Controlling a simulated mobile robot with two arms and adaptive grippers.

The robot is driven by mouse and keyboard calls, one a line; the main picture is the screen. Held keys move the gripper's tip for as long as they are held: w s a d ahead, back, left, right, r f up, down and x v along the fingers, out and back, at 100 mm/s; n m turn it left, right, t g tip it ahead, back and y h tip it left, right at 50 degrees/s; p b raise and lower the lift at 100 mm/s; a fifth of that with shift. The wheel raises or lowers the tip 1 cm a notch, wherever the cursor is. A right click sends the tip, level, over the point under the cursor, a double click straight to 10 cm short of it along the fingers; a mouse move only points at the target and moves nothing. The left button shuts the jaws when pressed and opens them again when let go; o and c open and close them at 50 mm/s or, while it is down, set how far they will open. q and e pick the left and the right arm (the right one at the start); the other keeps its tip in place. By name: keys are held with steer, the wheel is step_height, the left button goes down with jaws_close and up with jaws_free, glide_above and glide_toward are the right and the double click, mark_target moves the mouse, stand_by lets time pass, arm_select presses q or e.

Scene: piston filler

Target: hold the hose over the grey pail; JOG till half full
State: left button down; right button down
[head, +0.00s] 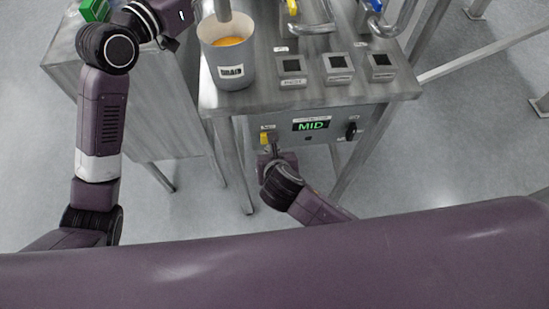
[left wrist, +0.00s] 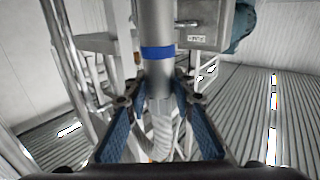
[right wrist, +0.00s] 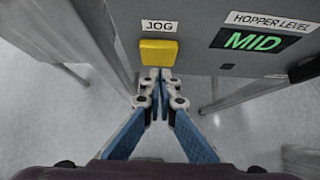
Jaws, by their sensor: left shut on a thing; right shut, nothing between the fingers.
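The grey pail (head: 226,73) stands upright on the steel bench, with orange product (head: 230,41) inside; its exact level is hard to judge. The hose end (head: 222,9) comes down over the pail's mouth. In the left wrist view my left gripper (left wrist: 158,93) is shut on the hose (left wrist: 157,28), below its blue band. My right gripper (right wrist: 160,74) is shut and empty, its tips at the lower edge of the yellow JOG button (right wrist: 159,52). I cannot tell whether they press it. The button also shows in the head view (head: 265,138).
The hopper level display (right wrist: 252,41) reads MID in green. A black knob (head: 351,131) sits right of it. Several square dark-topped pads (head: 337,67) line the bench right of the pail. A green object (head: 93,10) lies on the left table.

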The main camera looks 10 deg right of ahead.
arm_select(q)
steer(key=shift+s+r, duration=0.25)
steer(key=shift+r, duration=0.05)
arm_select(e)
steer(key=v, duration=1)
steer(key=shift+s, duration=0.4)
steer(key=shift+f, duration=0.1)
stand_by(0.4)
